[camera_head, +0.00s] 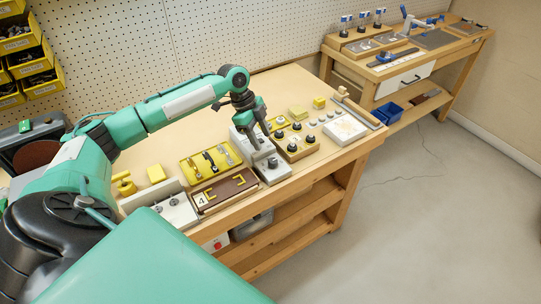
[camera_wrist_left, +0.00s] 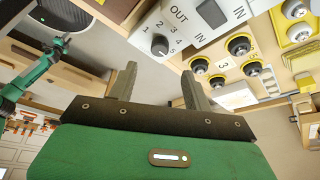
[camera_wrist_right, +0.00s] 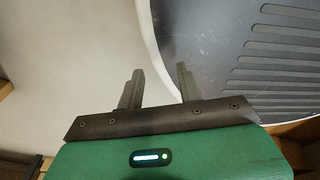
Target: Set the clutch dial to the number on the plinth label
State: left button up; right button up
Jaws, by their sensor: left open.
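The clutch dial (camera_wrist_left: 159,46) is a dark round knob on a light grey housing. Numbers 1 to 5 are printed around one side of it, with OUT and IN above. Its pointer direction is too small to read surely. The housing (camera_head: 272,175) stands near the bench's front edge in the head view. My left gripper (camera_wrist_left: 158,85) is open and empty, with the dial beyond its fingertips. A label reading 4 (camera_head: 201,201) is on a brown board; a 3 (camera_wrist_left: 223,64) shows among the black knobs. My right gripper (camera_wrist_right: 158,86) is open and empty.
A wooden block with black knobs (camera_head: 297,151) stands right of the housing. A yellow tray (camera_head: 211,160) and a grey box with round fittings (camera_head: 176,212) are to its left. A dark ridged surface (camera_wrist_right: 225,55) lies beyond my right gripper.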

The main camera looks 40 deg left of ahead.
aim_at(272, 160)
pick_arm(q)
jog(key=p+x, duration=0.1)
jog(key=x, duration=0.8)
jog(key=shift+r, duration=0.1)
jog(key=c, duration=1)
